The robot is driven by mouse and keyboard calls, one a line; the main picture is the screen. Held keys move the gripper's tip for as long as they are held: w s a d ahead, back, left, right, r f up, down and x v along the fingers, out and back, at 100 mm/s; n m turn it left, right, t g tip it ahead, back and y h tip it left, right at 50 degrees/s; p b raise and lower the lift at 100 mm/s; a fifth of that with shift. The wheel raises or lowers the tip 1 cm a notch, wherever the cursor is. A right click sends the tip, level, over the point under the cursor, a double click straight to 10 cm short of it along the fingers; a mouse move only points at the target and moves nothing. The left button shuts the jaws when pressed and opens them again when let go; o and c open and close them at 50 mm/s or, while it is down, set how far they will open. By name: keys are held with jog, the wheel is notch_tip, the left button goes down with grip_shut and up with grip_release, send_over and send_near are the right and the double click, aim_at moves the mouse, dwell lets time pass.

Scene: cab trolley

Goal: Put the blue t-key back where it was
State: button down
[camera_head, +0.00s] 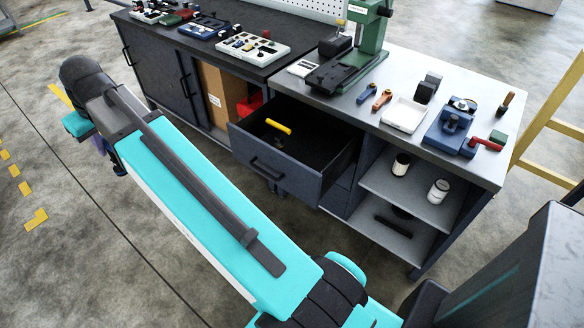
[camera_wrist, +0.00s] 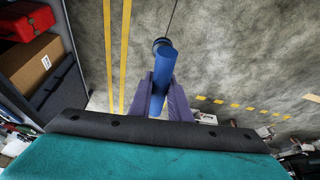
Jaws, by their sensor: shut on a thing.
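The blue t-key (camera_wrist: 158,88) shows in the wrist view as a blue shaft with a darker rounded end. It sits between the purple fingers of my gripper (camera_wrist: 160,100), which is shut on it. The key's lower part is hidden by the gripper. In the head view my gripper (camera_head: 98,146) is at the far left, mostly behind my arm, out over the floor and away from the benches. An open drawer (camera_head: 272,166) under the grey bench holds a yellow bar-shaped thing (camera_head: 278,127).
The grey bench top (camera_head: 440,68) carries a green press (camera_head: 367,38), a white tray (camera_head: 404,115) and a blue vise (camera_head: 448,128). The dark bench (camera_head: 190,45) holds trays of small parts. A cardboard box (camera_head: 214,95) and red box (camera_head: 249,105) stand below. Open floor surrounds my gripper.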

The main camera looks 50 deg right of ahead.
jog(key=shift+w+d+f+n+y, duration=0.15)
jog(key=shift+d+n+y, duration=0.15)
jog(key=shift+n, duration=0.6)
jog(key=s+d+f+n+b, duration=0.1)
jog(key=s+d+f+b, duration=0.1)
jog(key=d, duration=0.9)
jog(key=s+d+f+b, duration=0.2)
jog(key=d+b, duration=0.1)
jog(key=d, duration=0.8)
jog(key=s+d+f+n+b, duration=0.1)
jog(key=s+d+f+b, duration=0.15)
jog(key=d, duration=0.75)
jog(key=s+d+f+m+b, duration=0.1)
jog(key=s+d+f+b, duration=0.1)
jog(key=s+d+f, duration=0.2)
jog(key=s+d+f+m+b, duration=0.2)
jog(key=s+d+f, duration=0.3)
jog(key=s+d, duration=0.5)
jog(key=s+d+f+m+h+b, duration=0.1)
jog(key=s+d+f+m+b, duration=0.1)
jog(key=s+d, duration=0.6)
jog(key=d+f+b, duration=0.1)
jog(key=d+f, duration=0.1)
jog(key=d, duration=0.2)
jog(key=shift+d+f, duration=0.2)
jog(key=shift+d, duration=0.1)
jog(key=shift+f, duration=0.1)
notch_tip(320, 180, down, 6)
